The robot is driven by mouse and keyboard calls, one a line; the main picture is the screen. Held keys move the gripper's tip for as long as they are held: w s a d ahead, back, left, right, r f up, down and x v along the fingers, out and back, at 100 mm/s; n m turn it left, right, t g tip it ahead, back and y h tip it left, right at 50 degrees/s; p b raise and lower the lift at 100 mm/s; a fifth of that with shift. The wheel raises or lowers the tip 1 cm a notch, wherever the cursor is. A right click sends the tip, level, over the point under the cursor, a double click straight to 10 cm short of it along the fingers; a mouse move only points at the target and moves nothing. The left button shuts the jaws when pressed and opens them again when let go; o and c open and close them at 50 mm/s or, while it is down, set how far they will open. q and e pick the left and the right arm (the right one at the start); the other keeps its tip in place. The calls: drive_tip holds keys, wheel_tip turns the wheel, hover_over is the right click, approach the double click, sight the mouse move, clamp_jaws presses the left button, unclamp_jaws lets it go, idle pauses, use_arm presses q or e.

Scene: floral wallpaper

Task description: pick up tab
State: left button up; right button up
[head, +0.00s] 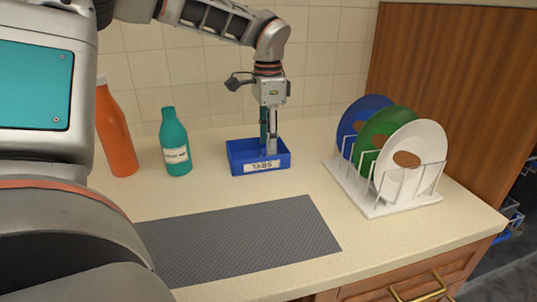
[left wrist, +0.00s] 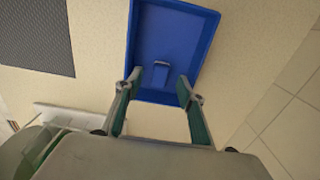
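A blue tray (head: 238,165) labelled TABS stands on the counter near the wall. It also shows in the left wrist view (left wrist: 205,25), where one small tab (left wrist: 160,75), blue-looking with a pale edge, lies on its floor. I cannot pick out the tab in the head view. My left gripper (head: 268,148) points down into the tray. In the left wrist view its two green-padded fingers (left wrist: 160,80) are apart, with the tab showing in the gap between their tips. I see no contact with the tab. My right gripper is not in view.
A teal bottle (head: 175,145) and an orange bottle (head: 115,135) stand left of the tray. A white rack (head: 375,208) with blue, green and white plates stands to the right. A grey mat (head: 240,240) lies flat in front.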

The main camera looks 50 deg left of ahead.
use_arm(q)
drive_tip(key=shift+f, duration=0.85)
drive_tip(key=c, duration=0.9)
drive_tip(key=shift+c, duration=0.2)
drive_tip(key=shift+r, duration=0.1)
wheel_tip(320, 180, up, 20)
drive_tip(key=p, duration=0.1)
drive_tip(key=shift+p, duration=0.3)
